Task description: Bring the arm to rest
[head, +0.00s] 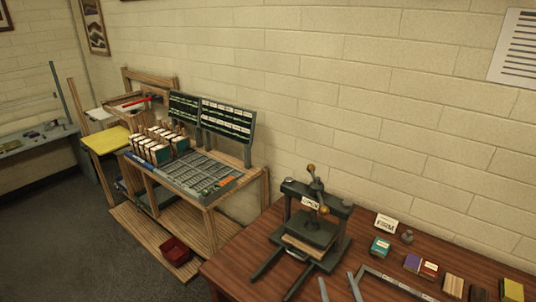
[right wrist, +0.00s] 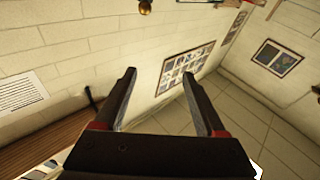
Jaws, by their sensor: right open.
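My right gripper (right wrist: 159,74) is open in the right wrist view, its two dark fingers spread apart with nothing between them. In the head view, the fingertips of the right gripper (head: 337,277) poke in at the bottom edge, in front of the press on the brown table. The rest of that arm is out of view. My left gripper is not in view.
A dark press (head: 316,232) stands on the brown table (head: 238,262), close beyond the fingertips. A grey frame (head: 388,282) lies right of them. A wooden type stand (head: 205,196) is at left.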

